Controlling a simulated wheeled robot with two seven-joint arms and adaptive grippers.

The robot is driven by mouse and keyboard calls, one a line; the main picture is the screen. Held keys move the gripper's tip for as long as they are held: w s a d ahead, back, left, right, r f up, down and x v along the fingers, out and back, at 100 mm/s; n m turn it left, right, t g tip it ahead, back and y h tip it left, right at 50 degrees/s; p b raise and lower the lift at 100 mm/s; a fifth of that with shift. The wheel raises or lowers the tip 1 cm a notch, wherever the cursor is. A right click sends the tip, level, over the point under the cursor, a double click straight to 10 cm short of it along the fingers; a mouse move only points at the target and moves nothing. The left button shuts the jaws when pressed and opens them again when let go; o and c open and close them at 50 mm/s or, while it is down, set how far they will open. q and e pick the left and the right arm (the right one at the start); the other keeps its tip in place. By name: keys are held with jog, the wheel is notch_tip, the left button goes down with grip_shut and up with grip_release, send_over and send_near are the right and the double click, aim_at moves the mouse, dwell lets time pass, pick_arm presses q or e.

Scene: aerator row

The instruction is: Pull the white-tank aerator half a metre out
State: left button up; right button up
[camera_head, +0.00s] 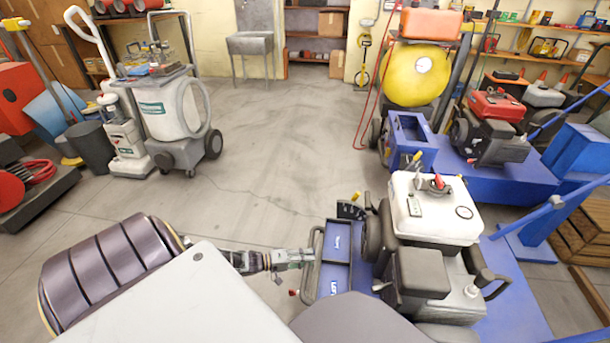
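The white-tank aerator stands at the lower right, with its white tank (435,208) on top of a dark engine and a blue body. A dark loop handle (309,276) sticks out from its left side, beside a blue open tray (335,243). My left gripper (302,257) comes in from the left and its tips are at this handle. They look to touch or overlap it, but I cannot tell whether the fingers are closed around the bar. My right gripper is out of view.
A red-topped aerator (497,105) stands behind on blue decking, near a yellow round tank (418,75). A white-grey cleaning machine (175,110) stands at the left. A sink (250,43) is at the back wall. The middle floor (270,150) is clear.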

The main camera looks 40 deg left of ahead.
pick_arm(q)
jog(key=shift+s+r, duration=0.1)
jog(key=shift+s, duration=0.1)
jog(key=v, duration=1.1)
jog(key=shift+s+a, duration=0.25)
jog(key=shift+s, duration=0.05)
dwell(0.4)
